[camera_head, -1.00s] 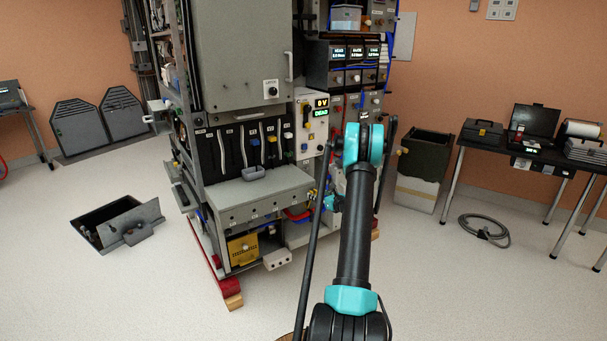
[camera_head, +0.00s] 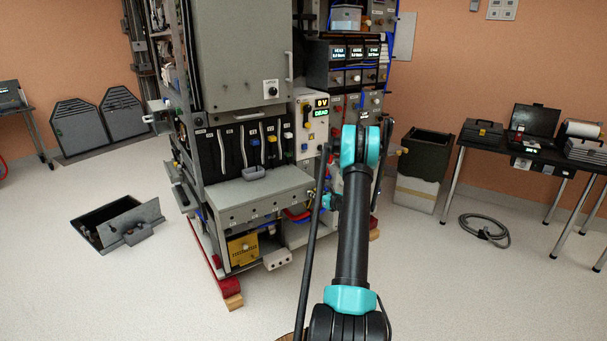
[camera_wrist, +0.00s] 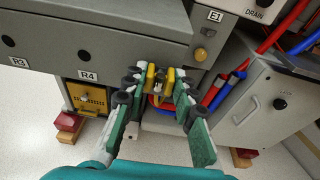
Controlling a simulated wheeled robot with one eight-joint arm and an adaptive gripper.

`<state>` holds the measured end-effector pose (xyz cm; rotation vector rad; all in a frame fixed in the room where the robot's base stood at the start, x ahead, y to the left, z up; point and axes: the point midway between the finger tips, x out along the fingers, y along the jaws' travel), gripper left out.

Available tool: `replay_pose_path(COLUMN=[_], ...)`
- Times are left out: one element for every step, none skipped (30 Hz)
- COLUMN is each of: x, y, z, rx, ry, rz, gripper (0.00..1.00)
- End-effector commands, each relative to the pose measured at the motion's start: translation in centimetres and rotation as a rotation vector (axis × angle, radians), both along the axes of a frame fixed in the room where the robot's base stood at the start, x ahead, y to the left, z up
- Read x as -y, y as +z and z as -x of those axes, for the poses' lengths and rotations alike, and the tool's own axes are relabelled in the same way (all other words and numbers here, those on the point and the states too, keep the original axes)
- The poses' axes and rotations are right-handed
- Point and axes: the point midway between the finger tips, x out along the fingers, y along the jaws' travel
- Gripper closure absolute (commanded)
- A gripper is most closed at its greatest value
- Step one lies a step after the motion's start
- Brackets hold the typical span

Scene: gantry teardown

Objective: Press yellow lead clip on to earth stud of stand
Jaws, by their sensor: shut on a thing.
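In the wrist view my gripper (camera_wrist: 158,88) is shut on the yellow lead clip (camera_wrist: 151,74), which shows between the fingertips with a dark middle. The brass-coloured earth stud (camera_wrist: 200,54) stands on the grey panel of the stand under the E1 label, up and right of the clip. The clip and the stud look apart in the picture.
Red and blue hoses (camera_wrist: 226,86) run right of the stud, beside a grey cabinet door with a handle (camera_wrist: 246,111). A yellow box (camera_wrist: 91,97) sits under the panel at left.

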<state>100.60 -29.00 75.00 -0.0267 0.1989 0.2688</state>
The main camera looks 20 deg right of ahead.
Motion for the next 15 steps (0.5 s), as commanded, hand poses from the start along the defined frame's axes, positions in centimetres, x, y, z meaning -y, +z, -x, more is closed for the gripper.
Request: replay_pose_path(x=[0.0, 0.0, 0.0, 0.0, 0.0, 0.0, 0.0, 0.1, 0.1, 0.1, 0.2, 0.2, 0.2, 0.3, 0.3], y=[0.0, 0.0, 0.0, 0.0, 0.0, 0.0, 0.0, 0.0, 0.0, 0.0, 0.0, 0.0, 0.0, 0.0, 0.0], z=[0.0, 0.0, 0.0, 0.0, 0.0, 0.0, 0.1, 0.1, 0.3, 0.4, 0.5, 0.6, 0.8, 0.9, 1.1], rx=[0.000, 0.000, 0.000, 0.000, 0.000, 0.000, 0.000, 0.000, 0.000, 0.000, 0.000, 0.000, 0.000, 0.000, 0.000], ry=[0.000, 0.000, 0.000, 0.000, 0.000, 0.000, 0.000, 0.000, 0.000, -0.001, -0.001, -0.001, -0.001, -0.001, -0.001], rz=[0.000, 0.000, 0.000, 0.000, 0.000, 0.000, 0.000, 0.000, 0.000, 0.000, 0.000, 0.000, 0.000, 0.000, 0.000], gripper=[1.00, 1.00, 1.00, 1.00, 1.00, 1.00, 1.00, 1.00, 1.00, 1.00, 1.00, 1.00, 1.00, 1.00, 1.00])
